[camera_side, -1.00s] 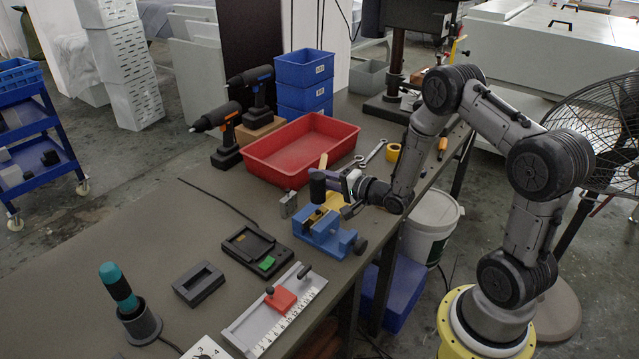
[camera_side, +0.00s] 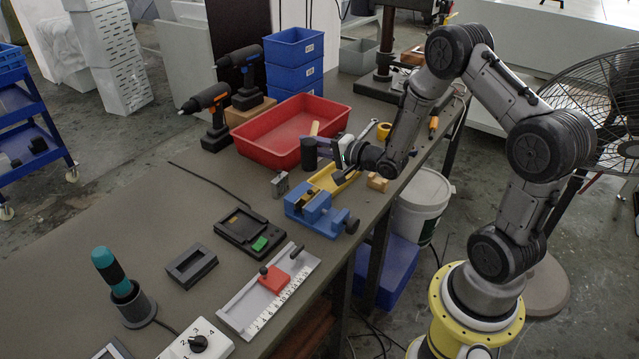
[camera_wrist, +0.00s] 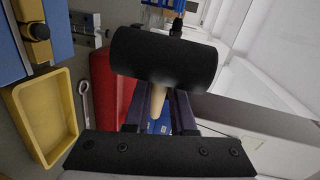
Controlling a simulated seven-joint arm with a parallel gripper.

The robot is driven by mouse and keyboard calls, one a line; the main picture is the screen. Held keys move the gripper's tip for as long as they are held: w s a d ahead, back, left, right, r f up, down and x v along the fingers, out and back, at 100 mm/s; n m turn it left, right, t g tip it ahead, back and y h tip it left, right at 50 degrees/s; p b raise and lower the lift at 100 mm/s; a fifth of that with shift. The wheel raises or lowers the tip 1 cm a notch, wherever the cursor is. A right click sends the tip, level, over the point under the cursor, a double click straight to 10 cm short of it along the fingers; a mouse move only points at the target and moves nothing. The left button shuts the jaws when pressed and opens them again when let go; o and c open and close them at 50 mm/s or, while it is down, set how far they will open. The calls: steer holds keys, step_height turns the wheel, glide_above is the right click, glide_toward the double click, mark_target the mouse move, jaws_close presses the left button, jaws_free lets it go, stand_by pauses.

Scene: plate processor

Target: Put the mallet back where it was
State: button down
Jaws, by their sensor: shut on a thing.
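The mallet has a black cylindrical head (camera_side: 309,154) and a pale wooden handle (camera_side: 314,128). My gripper (camera_side: 336,149) is shut on the handle and holds the mallet above the bench, near the yellow tray and the front of the red bin. In the wrist view the black head (camera_wrist: 165,58) fills the upper middle, and the handle (camera_wrist: 158,98) runs down between the fingers. The yellow tray (camera_side: 345,182) lies just behind the blue vise (camera_side: 318,212). It looks empty in the wrist view (camera_wrist: 46,118).
The red bin (camera_side: 262,148) stands behind the mallet, with a wrench (camera_side: 368,129) and a yellow roll (camera_side: 384,130) to its right. A small wooden block (camera_side: 377,182) lies by the bench edge. A small metal block (camera_side: 280,184) stands left of the vise.

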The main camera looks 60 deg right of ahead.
steer(key=s+d+f+m+h, duration=0.2)
steer(key=s+d+m+h, duration=0.1)
steer(key=s+d+h, duration=0.1)
steer(key=m+g+h, duration=0.2)
steer(key=m+h, duration=0.1)
steer(key=h, duration=0.1)
glide_above(362, 204)
step_height(362, 204, down, 9)
steer(key=shift+f, duration=2.2)
steer(key=shift+f, duration=0.2)
steer(key=c, duration=0.8)
jaws_free()
steer(key=shift+o, duration=0.2)
steer(key=shift+r, duration=0.1)
